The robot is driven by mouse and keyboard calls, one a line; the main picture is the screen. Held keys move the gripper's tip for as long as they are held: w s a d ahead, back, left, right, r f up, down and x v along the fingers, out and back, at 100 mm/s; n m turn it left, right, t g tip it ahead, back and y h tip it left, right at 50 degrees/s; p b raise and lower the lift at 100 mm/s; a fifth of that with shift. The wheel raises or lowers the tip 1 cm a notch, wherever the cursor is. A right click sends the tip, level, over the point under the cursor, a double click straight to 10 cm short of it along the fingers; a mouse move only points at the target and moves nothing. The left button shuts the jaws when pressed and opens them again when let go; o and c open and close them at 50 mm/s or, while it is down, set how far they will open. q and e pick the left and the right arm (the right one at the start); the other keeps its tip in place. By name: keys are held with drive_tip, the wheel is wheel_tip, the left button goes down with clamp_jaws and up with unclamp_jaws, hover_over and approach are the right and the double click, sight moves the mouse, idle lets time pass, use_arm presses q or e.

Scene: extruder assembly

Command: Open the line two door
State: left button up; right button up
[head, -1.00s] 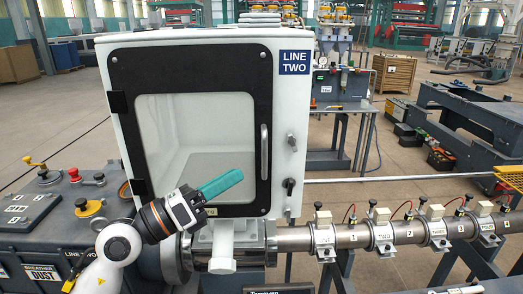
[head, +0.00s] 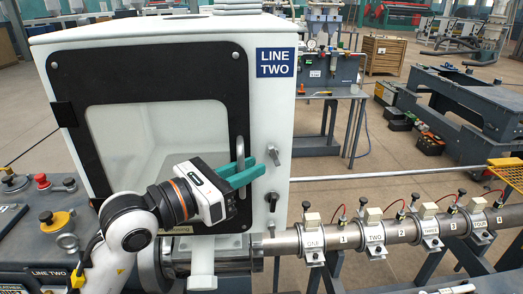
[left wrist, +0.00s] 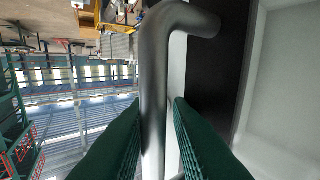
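The line two door (head: 155,68) is a black-framed panel with a clear window on the front of a white cabinet (head: 278,110). It looks shut. A blue LINE TWO sign sits at the cabinet's upper right. The door's grey vertical bar handle (head: 240,148) is on the door's right side. It also shows close up in the left wrist view (left wrist: 154,80). My left gripper (head: 262,166) is at the handle, its green fingers open. In the left wrist view the bar runs between the two fingers, with a small gap showing. My right gripper is not in view.
Two small latch knobs (head: 272,199) stick out of the cabinet right of the handle. A steel pipe with numbered clamps (head: 390,232) runs to the right below. A console with knobs (head: 60,225) stands at the left. The floor behind is partly clear.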

use_arm(q)
drive_tip(key=shift+w+d, duration=0.15)
drive_tip(key=shift+d, duration=0.3)
clamp_jaws()
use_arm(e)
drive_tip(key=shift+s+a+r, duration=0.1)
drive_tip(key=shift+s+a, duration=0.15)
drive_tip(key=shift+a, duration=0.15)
